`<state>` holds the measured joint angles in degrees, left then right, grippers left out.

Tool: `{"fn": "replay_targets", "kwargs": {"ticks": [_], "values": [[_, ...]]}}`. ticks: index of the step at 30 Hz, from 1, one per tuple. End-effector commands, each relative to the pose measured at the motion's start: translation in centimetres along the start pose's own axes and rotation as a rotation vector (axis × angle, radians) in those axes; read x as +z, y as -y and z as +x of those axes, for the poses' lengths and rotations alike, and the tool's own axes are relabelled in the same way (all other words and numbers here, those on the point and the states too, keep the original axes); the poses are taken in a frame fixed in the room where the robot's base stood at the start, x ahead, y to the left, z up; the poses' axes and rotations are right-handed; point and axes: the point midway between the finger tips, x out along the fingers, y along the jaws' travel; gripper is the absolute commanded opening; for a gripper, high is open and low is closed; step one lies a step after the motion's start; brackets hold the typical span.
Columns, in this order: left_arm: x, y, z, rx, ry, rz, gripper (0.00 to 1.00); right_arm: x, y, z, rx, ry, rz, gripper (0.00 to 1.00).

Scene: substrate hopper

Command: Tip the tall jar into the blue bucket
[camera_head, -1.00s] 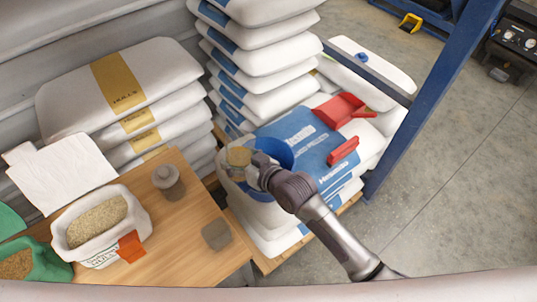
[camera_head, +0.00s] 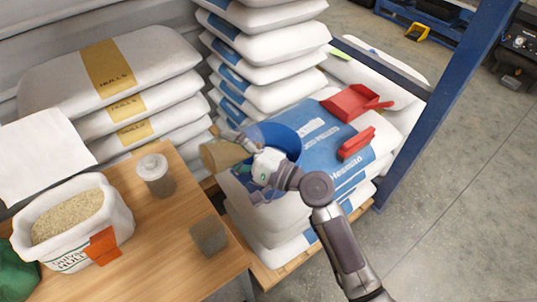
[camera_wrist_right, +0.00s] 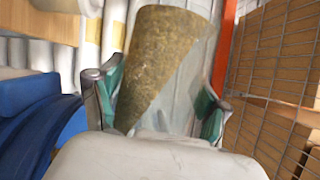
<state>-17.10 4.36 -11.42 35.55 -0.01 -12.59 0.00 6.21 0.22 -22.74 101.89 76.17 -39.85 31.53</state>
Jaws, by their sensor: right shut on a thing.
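The tall jar (camera_head: 218,154) is clear with brown granular contents. My right gripper (camera_head: 246,148) is shut around it at the left edge of the blue bucket (camera_head: 284,137), which stands on the sack stack. The jar is steeply tilted, nearly on its side. In the right wrist view the jar (camera_wrist_right: 172,45) sits between the green-padded fingers of the gripper (camera_wrist_right: 160,100), and its contents slope in a wedge. The bucket's blue wall (camera_wrist_right: 35,110) is at the left there. I cannot tell whether any grains are falling. The bucket's inside is mostly hidden. My left gripper is out of view.
The wooden table (camera_head: 150,240) holds a lidded jar (camera_head: 154,175), a grey-brown block (camera_head: 209,236) and a white tub (camera_head: 115,205) of grain. A red dustpan (camera_head: 352,102) and red brush (camera_head: 356,142) lie on the sacks. A blue post (camera_head: 440,105) stands right.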

Motion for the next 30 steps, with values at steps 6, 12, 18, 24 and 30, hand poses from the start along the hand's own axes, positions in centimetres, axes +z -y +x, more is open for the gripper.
{"fn": "replay_targets", "kwargs": {"ticks": [6, 12, 18, 24, 30], "values": [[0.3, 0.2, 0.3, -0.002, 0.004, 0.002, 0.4, -0.7, 1.5, -0.3, -0.081, 0.001, 0.19, 0.27], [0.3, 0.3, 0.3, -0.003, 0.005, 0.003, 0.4, -0.9, 1.8, -0.3, -0.093, 0.0, 0.224, 0.27], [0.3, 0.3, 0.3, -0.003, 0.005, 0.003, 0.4, -0.8, 1.7, -0.3, -0.092, 0.0, 0.221, 0.27], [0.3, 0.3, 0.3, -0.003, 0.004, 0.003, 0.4, -0.8, 1.7, -0.3, -0.091, 0.0, 0.219, 0.27], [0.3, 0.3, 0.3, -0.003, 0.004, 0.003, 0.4, -0.8, 1.7, -0.3, -0.091, 0.0, 0.219, 0.27]]}}
